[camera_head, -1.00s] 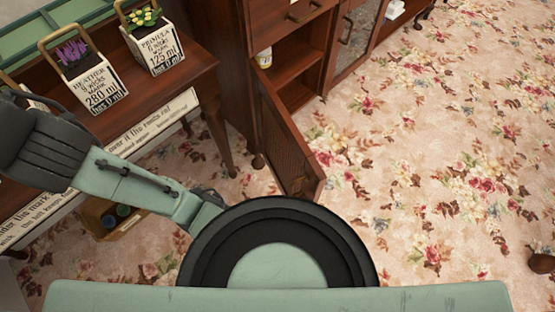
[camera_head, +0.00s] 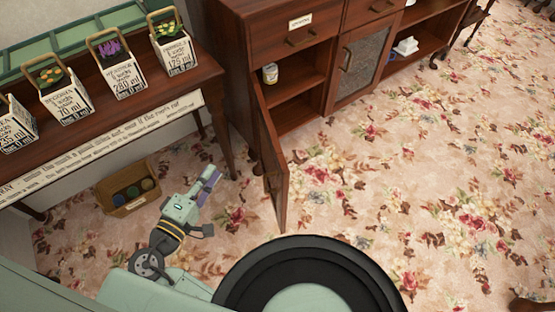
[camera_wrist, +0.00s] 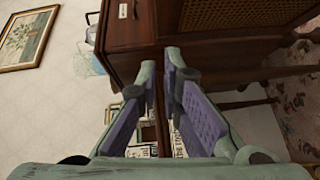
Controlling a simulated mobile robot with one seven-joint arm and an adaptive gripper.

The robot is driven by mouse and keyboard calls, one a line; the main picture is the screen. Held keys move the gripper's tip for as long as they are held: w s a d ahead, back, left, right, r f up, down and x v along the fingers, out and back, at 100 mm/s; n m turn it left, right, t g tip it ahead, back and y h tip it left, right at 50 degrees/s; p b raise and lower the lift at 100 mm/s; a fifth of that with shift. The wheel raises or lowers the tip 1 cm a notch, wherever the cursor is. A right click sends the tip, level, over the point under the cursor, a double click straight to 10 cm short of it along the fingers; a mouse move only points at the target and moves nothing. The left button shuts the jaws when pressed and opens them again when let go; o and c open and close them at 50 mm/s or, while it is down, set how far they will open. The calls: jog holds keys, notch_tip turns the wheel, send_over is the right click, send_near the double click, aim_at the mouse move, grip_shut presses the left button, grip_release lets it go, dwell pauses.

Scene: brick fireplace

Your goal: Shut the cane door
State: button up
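The cane door (camera_head: 273,165) stands wide open, swung out from the left compartment of the dark wooden cabinet. I see it nearly edge-on in the head view. In the wrist view, a woven cane panel in a wooden frame (camera_wrist: 238,22) shows at the top. My gripper (camera_head: 211,182) is low over the carpet, left of the door and apart from it, with its purple-padded fingers pointing up and right. In the wrist view, a narrow gap shows between the fingers (camera_wrist: 161,75), with nothing gripped.
A plant table (camera_head: 140,85) with several labelled pots stands left of the cabinet. A small wooden box (camera_head: 125,205) lies beneath it. A tin (camera_head: 270,73) sits on the open cabinet's shelf. The flowered carpet (camera_head: 400,200) right of the door is clear.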

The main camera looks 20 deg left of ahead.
jog(key=shift+h, duration=0.9)
jog(key=d, duration=0.1)
jog(key=s+d, duration=0.1)
jog(key=d, duration=0.1)
jog(key=s+d, duration=0.1)
jog(key=shift+d+f, duration=0.15)
jog(key=shift+f, duration=0.1)
grip_shut()
jog(key=d+p+x, duration=0.2)
jog(key=p+x, duration=0.2)
jog(key=x, duration=0.8)
jog(key=shift+d, duration=0.5)
jog(key=shift+w+d+r, duration=0.1)
jog(key=shift+r, duration=0.05)
